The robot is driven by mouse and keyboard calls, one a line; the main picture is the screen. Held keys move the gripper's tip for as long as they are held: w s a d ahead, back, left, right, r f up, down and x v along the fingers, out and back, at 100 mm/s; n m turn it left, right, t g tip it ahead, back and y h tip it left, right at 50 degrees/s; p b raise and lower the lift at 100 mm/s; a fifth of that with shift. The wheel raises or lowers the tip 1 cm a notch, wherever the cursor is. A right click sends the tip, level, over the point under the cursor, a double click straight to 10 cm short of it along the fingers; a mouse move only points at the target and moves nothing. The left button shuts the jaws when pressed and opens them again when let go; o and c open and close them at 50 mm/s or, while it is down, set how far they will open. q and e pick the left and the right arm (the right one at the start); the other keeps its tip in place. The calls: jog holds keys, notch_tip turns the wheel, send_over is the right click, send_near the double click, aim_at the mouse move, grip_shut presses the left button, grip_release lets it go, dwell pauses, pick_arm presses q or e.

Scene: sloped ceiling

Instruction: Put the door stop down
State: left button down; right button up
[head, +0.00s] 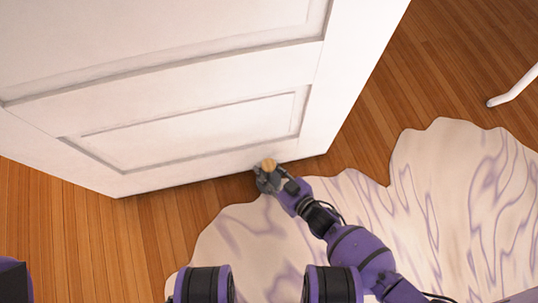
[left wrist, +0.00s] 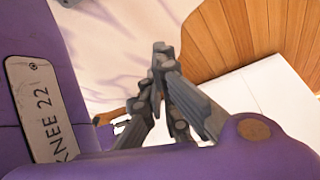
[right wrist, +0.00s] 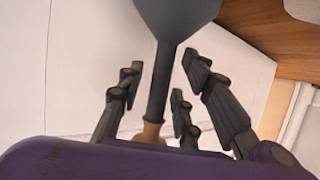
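The door stop is a grey metal piece with a tan tip (head: 268,165) low on the white door (head: 200,137), near the floor. The tan tip points up and out from the door. In the right wrist view the door stop (right wrist: 173,35) is a dark grey plate narrowing to a rod, with a tan tip (right wrist: 153,130) below. My right gripper (head: 277,178) is at the door stop; its spread fingers (right wrist: 160,78) stand on both sides of the rod with gaps. My left gripper (left wrist: 157,62) is empty with its fingers drawn together, away from the door stop.
A pale hide-like rug (head: 400,225) with purple streaks covers the floor at lower right, its edge near the door's bottom. Wooden floor (head: 110,240) shows around it. A white furniture leg (head: 510,90) stands at the right.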

jog(key=shift+r, duration=0.1)
